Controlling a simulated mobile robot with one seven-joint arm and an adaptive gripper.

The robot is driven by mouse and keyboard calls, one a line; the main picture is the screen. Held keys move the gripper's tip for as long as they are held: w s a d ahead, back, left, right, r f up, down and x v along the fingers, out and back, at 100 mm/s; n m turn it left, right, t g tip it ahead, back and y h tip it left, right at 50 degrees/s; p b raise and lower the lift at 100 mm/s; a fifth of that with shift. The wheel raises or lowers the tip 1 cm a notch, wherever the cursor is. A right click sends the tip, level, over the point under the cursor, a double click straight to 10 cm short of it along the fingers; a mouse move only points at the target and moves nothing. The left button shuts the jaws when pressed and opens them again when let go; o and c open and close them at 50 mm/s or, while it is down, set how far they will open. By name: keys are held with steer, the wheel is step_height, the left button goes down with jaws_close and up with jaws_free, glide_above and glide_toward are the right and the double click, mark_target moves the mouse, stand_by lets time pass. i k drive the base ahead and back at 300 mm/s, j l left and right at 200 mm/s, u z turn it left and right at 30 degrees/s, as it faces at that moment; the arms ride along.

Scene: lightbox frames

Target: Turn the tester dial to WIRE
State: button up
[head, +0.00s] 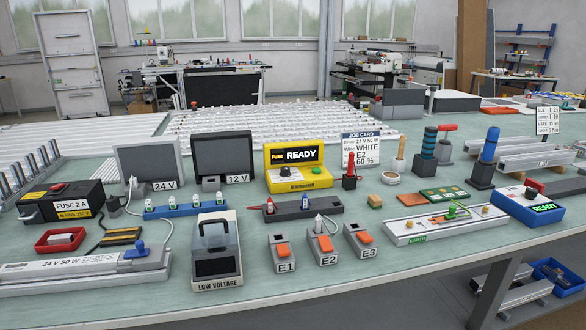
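The yellow tester (275,178) stands near the middle of the bench, its front facing me. Its black screen (297,155) shows FUSE in a small yellow box at left and READY in large white letters. My gripper does not show in this view.
A dark block (330,209) with small upright pieces lies in front of the tester. A red-and-black upright piece (349,177) and the job card (361,148) stand at its right. The 12 V panel (224,154) is close at left. Blocks E1 (283,254), E2 and E3 stand nearer me.

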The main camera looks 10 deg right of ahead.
mark_target(284, 170)
steer(key=l, duration=0.35)
steer(key=k+l, duration=0.1)
steer(key=l, duration=0.2)
steer(key=i+l, duration=0.15)
steer(key=l, duration=0.2)
steer(key=i+l, duration=0.1)
steer(key=l, duration=0.25)
steer(key=i+l, duration=0.15)
steer(key=l, duration=0.2)
steer(key=i, duration=0.9)
steer(key=j+u, duration=0.05)
